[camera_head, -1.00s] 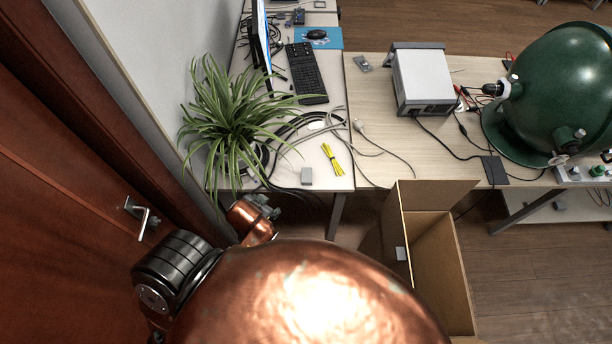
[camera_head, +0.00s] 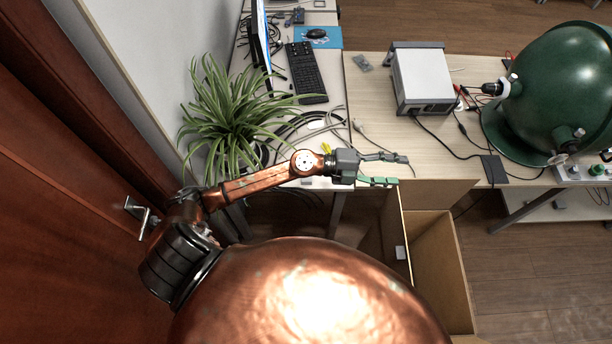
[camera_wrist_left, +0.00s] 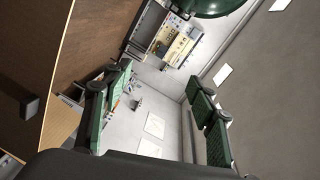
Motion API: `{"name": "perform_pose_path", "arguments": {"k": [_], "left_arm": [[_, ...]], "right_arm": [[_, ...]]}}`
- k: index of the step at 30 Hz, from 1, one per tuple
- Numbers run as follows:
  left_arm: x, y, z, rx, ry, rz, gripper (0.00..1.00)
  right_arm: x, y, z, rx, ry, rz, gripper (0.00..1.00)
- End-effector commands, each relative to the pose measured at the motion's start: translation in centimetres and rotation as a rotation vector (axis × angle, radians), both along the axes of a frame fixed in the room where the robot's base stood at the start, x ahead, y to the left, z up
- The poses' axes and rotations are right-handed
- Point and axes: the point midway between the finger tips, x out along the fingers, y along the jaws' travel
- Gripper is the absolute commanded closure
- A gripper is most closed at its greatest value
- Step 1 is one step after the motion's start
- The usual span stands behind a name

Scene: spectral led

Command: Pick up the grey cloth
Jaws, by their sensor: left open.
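I cannot make out a grey cloth for certain in either view. A small grey item lay at the desk's front edge earlier; now my left arm covers most of that spot. My right gripper is not in view.
A potted plant (camera_head: 228,112), a keyboard (camera_head: 306,72) and loose cables are on the left desk. A grey-white instrument (camera_head: 424,78) and a large green sphere (camera_head: 562,85) stand on the right desk. A door with a handle (camera_head: 143,215) is at left.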

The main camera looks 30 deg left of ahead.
Motion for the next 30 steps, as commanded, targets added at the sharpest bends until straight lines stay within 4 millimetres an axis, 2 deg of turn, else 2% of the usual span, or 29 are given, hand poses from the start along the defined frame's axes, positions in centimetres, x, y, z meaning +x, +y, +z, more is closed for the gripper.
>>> {"name": "perform_pose_path", "arguments": {"k": [1,2,3,5,7,9,12,15,16,18,20,30], "left_arm": [[-0.4,-0.1,-3.0,0.144,0.013,-0.09,0.47],[-0.9,0.2,-5.1,0.234,0.031,-0.14,0.47],[-1.4,1.3,-7.9,0.358,0.065,-0.2,0.47],[-1.7,4.1,-11.9,0.546,0.126,-0.262,0.47],[-1.7,8.8,-15.6,0.758,0.213,-0.299,0.47],[-1.4,14.1,-17.9,0.943,0.306,-0.302,0.47],[-1.0,21.1,-19.2,1.15,0.426,-0.273,0.47],[-0.8,25.8,-19.3,1.278,0.513,-0.236,0.47],[-0.9,26.8,-19.3,1.304,0.53,-0.227,0.47],[-0.9,28.2,-19.3,1.34,0.559,-0.214,0.47],[-1.0,28.7,-19.7,1.353,0.572,-0.209,0.47],[-0.9,28.6,-23.4,1.353,0.573,-0.21,0.47]], "right_arm": [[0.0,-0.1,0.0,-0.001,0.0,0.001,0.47],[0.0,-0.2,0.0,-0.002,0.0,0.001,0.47],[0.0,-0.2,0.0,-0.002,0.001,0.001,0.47],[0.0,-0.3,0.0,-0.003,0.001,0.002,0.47],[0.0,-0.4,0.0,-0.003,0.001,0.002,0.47],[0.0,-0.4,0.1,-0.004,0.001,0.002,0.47],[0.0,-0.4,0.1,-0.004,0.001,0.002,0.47],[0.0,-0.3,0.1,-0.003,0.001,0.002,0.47],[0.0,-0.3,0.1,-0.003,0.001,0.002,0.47],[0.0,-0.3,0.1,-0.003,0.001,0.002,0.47],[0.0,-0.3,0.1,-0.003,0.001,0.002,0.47],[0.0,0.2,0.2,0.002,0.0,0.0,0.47]]}}
